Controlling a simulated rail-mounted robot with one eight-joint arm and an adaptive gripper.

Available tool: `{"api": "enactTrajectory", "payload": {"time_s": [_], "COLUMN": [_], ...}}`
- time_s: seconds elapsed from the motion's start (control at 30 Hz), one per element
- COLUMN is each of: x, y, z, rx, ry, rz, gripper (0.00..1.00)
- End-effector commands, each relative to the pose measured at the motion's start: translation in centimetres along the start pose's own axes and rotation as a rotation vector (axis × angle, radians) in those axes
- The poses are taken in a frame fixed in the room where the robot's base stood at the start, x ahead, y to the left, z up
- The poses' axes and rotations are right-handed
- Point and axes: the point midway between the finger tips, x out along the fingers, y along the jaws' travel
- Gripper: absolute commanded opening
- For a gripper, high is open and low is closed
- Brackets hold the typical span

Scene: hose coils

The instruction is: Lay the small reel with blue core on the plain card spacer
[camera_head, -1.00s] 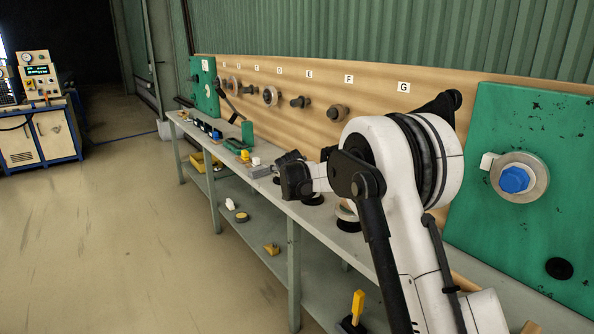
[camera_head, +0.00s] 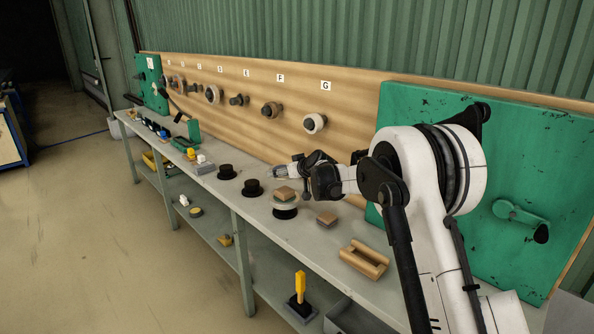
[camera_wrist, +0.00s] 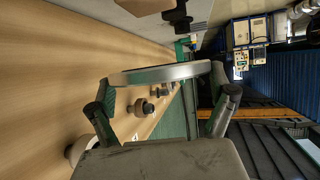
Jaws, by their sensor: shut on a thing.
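My gripper (camera_wrist: 163,110) is shut on a pale grey, thin, round reel (camera_wrist: 165,73), seen almost edge-on between the two fingers in the wrist view. Its core is hidden, so I cannot see a blue colour. In the head view my gripper (camera_head: 292,172) is held above the bench, and the reel there is too small to make out. Below it, a tan card block (camera_head: 284,192) lies on a pale reel (camera_head: 285,205) on a black stand. Another card block (camera_head: 326,220) lies on the bench to the right, with no reel on it.
Two black stands (camera_head: 252,188) are on the bench (camera_head: 300,245) to the left. A wooden cradle (camera_head: 364,260) lies at the right. Labelled pegs with rolls, such as the one under G (camera_head: 315,123), line the back board. A green panel (camera_head: 520,160) stands at the right, partly behind my arm.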

Motion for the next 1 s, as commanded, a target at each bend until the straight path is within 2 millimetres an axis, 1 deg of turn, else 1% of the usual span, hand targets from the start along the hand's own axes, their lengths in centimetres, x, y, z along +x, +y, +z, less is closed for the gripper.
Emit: {"api": "enactTrajectory", "payload": {"time_s": [0.1,0.6,0.77,1.0], "x": [0.1,0.1,0.5,1.4], "y": [-0.4,-0.3,-0.3,-0.3], "z": [-0.2,-0.1,0.8,2.5], "rx": [-0.005,-0.005,-0.005,-0.005], "ry": [0.0,0.002,0.002,0.002], "rz": [-0.011,-0.01,-0.01,-0.01], "gripper": [0.51,0.51,0.51,0.51]}}
